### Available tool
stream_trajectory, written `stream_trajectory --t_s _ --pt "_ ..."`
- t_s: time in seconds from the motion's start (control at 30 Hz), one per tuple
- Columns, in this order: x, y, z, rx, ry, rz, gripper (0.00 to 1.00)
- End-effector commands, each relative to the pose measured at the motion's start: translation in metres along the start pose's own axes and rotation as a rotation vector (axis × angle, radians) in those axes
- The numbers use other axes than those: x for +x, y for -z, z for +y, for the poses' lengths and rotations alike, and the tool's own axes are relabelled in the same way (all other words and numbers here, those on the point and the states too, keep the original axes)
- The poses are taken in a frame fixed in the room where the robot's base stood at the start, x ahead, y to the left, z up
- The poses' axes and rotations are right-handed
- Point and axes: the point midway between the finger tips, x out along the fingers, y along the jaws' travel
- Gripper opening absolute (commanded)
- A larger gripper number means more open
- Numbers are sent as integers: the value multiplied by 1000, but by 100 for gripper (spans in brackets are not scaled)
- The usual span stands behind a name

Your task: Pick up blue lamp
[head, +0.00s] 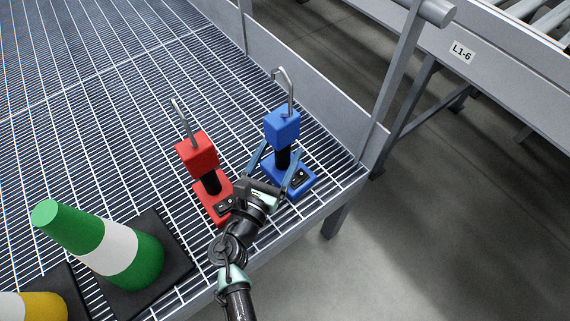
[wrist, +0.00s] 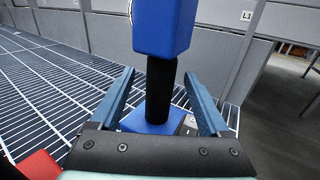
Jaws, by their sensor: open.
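The blue lamp (head: 281,127) stands upright on the grating near the catwalk's right corner. It has a blue head, a black neck, a blue base with a small dark panel, and a metal hook on top. My gripper (head: 276,162) is open, with one finger on each side of the lamp's black neck. In the wrist view the lamp's neck (wrist: 160,92) stands between the two blue fingers (wrist: 160,98), with visible room on both sides. The lamp's head is above the fingers and its base below them. My gripper hides part of the base.
A red lamp (head: 198,153) stands close to the left of my gripper; a red part (wrist: 38,166) shows in the wrist view. A green and white cone (head: 140,262) and a yellow cone (head: 38,306) are at lower left. A grey kick plate (head: 325,100) runs behind the blue lamp.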

Motion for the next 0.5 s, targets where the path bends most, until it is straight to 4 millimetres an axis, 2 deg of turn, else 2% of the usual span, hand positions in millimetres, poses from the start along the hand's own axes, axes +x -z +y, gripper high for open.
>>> stream_trajectory --t_s 0.1,0.37,0.5 --pt "14 1 -2 0 4 0 80" --pt "17 0 -1 -1 1 1 80" --pt "17 0 -1 -1 1 1 58"
